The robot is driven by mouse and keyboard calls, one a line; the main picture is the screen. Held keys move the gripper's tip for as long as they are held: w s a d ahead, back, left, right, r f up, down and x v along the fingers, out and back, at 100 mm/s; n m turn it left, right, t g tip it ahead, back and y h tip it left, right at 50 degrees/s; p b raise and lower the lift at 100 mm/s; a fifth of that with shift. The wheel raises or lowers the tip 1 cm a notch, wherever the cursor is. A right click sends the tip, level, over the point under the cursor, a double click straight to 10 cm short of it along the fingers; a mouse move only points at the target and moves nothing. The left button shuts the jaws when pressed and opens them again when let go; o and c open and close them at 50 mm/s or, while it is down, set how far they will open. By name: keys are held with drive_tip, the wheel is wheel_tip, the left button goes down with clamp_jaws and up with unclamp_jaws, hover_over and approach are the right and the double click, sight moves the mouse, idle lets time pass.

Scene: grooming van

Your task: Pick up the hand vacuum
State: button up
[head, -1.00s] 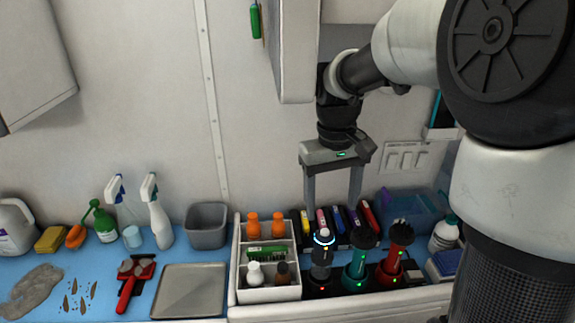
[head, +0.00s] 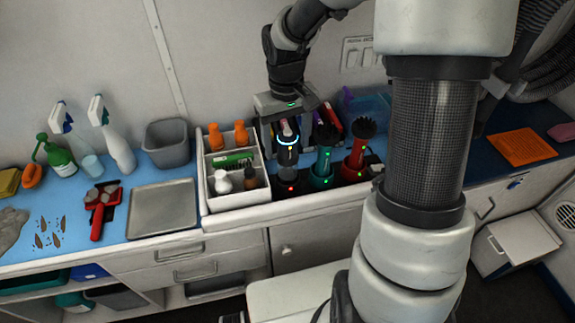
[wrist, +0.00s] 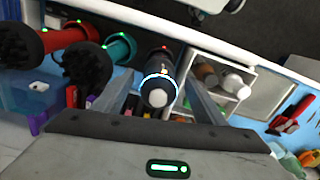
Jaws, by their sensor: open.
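The dark grey handheld device with a glowing ring and pale tip (head: 288,158), which I take to be the hand vacuum, stands upright in a charging dock with a red light at its foot. My gripper (head: 289,142) is open and points down over it, with one finger on each side of its upper part. In the wrist view the device (wrist: 158,92) shows between the two spread fingers (wrist: 160,78). I cannot tell whether either finger touches it.
A teal device (head: 323,160) and a red device (head: 357,155) stand just right in the dock. A white caddy (head: 207,196) with bottles is close on the left. A metal tray (head: 162,210) and red dustpan (head: 103,205) lie farther left. Coloured items stand behind.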

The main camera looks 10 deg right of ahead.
sight(288, 162)
wheel_tip(288, 162, down, 4)
drive_tip(key=shift+d+f, duration=0.1)
drive_tip(key=shift+f, duration=0.15)
drive_tip(key=shift+c, duration=0.4)
drive_tip(key=c, duration=1)
drive_tip(key=shift+w+r, duration=0.1)
drive_tip(key=shift+r, duration=0.1)
